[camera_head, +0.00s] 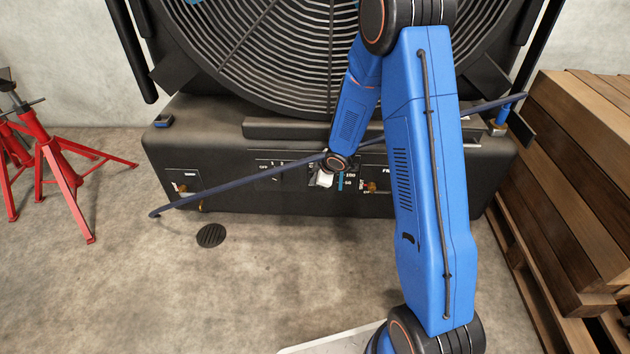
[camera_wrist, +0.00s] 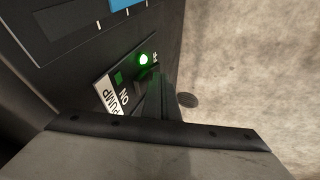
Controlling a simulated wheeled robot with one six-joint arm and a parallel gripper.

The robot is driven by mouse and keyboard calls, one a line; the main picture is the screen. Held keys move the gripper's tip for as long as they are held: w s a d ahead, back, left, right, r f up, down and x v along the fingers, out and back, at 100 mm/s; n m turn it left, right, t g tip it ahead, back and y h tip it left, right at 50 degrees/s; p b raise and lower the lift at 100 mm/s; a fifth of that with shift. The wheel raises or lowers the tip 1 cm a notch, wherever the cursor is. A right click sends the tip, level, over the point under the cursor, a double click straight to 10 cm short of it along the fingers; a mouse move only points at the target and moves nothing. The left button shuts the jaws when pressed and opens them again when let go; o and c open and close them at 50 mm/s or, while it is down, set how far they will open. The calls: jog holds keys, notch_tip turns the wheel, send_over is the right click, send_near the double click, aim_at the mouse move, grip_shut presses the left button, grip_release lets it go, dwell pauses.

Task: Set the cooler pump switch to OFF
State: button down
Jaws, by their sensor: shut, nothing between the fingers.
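The cooler (camera_head: 230,190) is a large black fan unit with a low control front. In the head view my gripper (camera_head: 323,181) is small at the cooler's front, below the blue wrist.
A long dark bar (camera_head: 235,184) slants across the cooler's front. Red stands (camera_head: 62,170) are at the left and stacked wooden planks (camera_head: 580,180) at the right. A round floor drain (camera_head: 211,235) lies in front. The concrete floor there is otherwise clear.

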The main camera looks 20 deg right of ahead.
jog(key=shift+w+f, duration=0.2)
jog(key=shift+f, duration=0.05)
jog(key=shift+r, duration=0.2)
jog(key=shift+r, duration=0.65)
